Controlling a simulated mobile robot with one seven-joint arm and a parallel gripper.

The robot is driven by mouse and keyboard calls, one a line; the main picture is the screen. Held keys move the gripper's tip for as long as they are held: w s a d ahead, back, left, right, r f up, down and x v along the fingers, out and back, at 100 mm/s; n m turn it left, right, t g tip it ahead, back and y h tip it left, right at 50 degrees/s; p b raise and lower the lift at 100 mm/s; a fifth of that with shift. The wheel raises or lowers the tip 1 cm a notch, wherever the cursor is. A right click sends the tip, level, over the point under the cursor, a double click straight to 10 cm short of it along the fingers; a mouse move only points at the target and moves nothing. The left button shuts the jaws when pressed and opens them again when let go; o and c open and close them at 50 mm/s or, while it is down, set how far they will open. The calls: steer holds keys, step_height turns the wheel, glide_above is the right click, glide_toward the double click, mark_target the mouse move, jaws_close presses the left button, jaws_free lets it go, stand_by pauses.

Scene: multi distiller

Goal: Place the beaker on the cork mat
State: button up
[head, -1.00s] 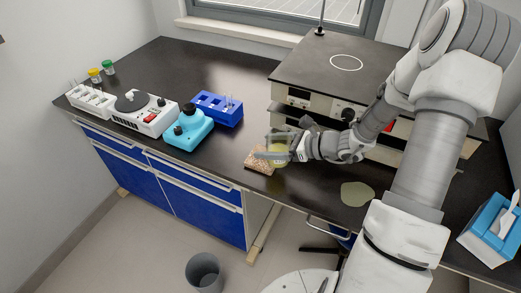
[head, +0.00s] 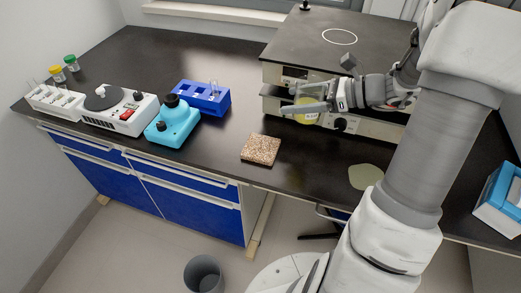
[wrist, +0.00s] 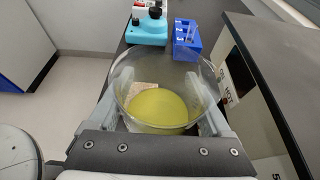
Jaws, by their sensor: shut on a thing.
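The cork mat (head: 260,150) is a speckled brown square lying flat and bare near the front edge of the dark bench. The beaker (head: 306,112) is clear glass with yellow liquid in its lower part. My gripper (head: 308,105) is shut on the beaker and holds it to the right of and behind the mat in the head view, in front of the grey apparatus. In the wrist view the beaker (wrist: 158,108) sits between both fingers. Part of the mat shows blurred through its glass.
The large grey apparatus (head: 345,45) with a circle on top stands close behind my gripper. A turquoise device (head: 173,122), a blue tube rack (head: 203,97) and a white device (head: 118,108) stand left. A pale green flat patch (head: 366,177) lies right of the mat.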

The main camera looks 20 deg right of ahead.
steer(key=shift+s+a, duration=0.1)
steer(key=w+a+f+b, duration=0.1)
steer(key=a+f, duration=0.1)
steer(key=a, duration=0.1)
steer(key=a+f+b, duration=0.1)
steer(key=a+f, duration=0.1)
steer(key=a, duration=0.2)
steer(key=w+a+f+b, duration=0.1)
steer(key=a+f, duration=0.1)
steer(key=a, duration=0.1)
steer(key=shift+w+a+f, duration=0.3)
steer(key=shift+w+a, duration=0.05)
steer(key=shift+f+b, duration=0.95)
steer(key=shift+f, duration=1.05)
steer(key=shift+f, duration=0.15)
steer(key=o, duration=1.4)
